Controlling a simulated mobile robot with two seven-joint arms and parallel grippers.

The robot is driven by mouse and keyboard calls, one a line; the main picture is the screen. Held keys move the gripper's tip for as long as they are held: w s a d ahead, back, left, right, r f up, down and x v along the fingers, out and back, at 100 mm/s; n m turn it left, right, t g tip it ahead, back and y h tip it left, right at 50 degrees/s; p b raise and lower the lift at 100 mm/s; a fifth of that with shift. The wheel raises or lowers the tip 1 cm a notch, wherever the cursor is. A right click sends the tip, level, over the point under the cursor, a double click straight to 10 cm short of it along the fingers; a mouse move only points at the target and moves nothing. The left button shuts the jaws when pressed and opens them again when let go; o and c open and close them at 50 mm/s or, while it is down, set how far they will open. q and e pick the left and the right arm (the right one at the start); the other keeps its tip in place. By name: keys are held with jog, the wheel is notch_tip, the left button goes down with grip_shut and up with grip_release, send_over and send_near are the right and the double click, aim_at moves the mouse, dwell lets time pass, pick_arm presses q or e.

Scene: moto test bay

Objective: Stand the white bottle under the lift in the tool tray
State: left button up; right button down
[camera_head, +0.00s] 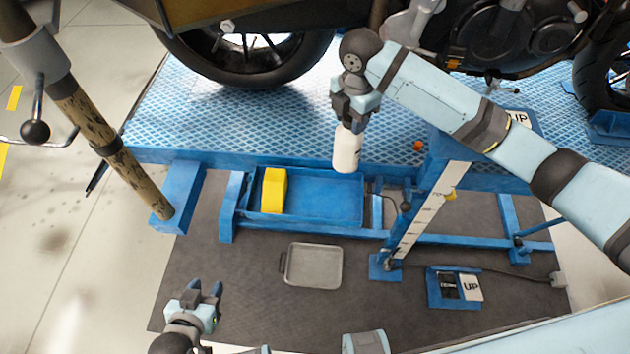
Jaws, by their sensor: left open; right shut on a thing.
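The white bottle (347,152) hangs upright from my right gripper (351,122), which is shut on its top. Bottle and gripper are in front of the blue lift platform's front edge, above the back right part of a blue tray (325,208). The blue tray lies low under the lift and has a yellow block in its left part; its right part looks empty. A grey tray (314,267) lies empty on the dark mat in front. I cannot tell for sure which is the tool tray. My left gripper (205,291) is open and empty, low at the bottom left.
The yellow block (273,191) fills the blue tray's left end. A slanted post with a scale (428,212) stands right of the tray. A motorcycle wheel (245,52) stands on the platform above. Dark mat around the grey tray is clear.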

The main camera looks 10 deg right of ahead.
notch_tip(320, 180, down, 19)
jog(key=shift+f+p, duration=0.15)
jog(key=shift+p, duration=0.25)
jog(key=shift+s+f, duration=0.1)
jog(key=shift+s, duration=0.05)
jog(key=c, duration=0.6)
grip_release()
jog(key=shift+c, duration=0.2)
